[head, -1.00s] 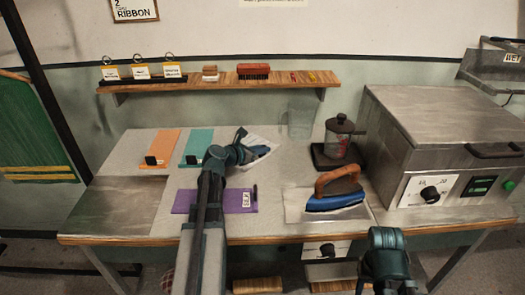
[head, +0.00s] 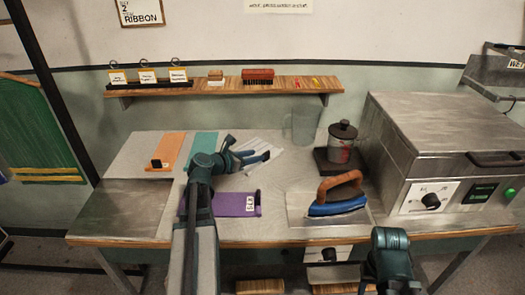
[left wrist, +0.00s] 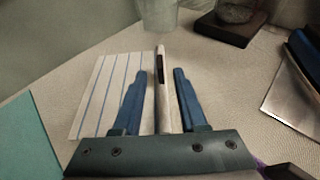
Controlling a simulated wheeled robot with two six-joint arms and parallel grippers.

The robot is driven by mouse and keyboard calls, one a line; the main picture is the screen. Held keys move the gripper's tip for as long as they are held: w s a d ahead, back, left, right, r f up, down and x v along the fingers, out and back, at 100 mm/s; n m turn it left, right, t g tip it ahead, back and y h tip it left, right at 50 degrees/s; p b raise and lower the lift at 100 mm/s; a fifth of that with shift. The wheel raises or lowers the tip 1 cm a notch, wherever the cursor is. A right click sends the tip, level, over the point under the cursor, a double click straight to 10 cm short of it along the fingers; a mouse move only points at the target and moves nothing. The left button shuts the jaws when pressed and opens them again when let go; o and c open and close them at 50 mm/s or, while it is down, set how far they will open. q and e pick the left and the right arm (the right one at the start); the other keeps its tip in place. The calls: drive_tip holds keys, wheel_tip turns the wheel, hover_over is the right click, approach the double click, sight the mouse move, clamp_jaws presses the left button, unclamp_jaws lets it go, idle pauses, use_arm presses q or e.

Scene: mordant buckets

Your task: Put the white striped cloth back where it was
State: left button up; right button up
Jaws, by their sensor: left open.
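The white striped cloth (left wrist: 108,88) lies on the worktable in the left wrist view, with thin blue stripes. In the head view its white sheet (head: 262,143) shows behind my left gripper (head: 262,157), which hides part of it. In the left wrist view the gripper (left wrist: 158,85) is open. Its two blue fingers stand on either side of a narrow pale upright strip with a dark slot, at the cloth's right edge. I cannot tell whether the fingers touch it. Of my right arm only a rounded joint shows at the bottom.
Orange (head: 167,150), teal (head: 203,143) and purple (head: 232,204) pieces lie near the left gripper. A clear beaker (head: 301,125) stands behind. The blue iron (head: 338,206) on its plate, a lidded jar (head: 342,142) and a metal press (head: 440,140) are to the right.

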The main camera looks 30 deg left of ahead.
use_arm(q)
drive_tip(key=p+v, duration=0.1)
drive_tip(key=v, duration=0.4)
drive_tip(key=shift+r, duration=0.1)
idle(0.4)
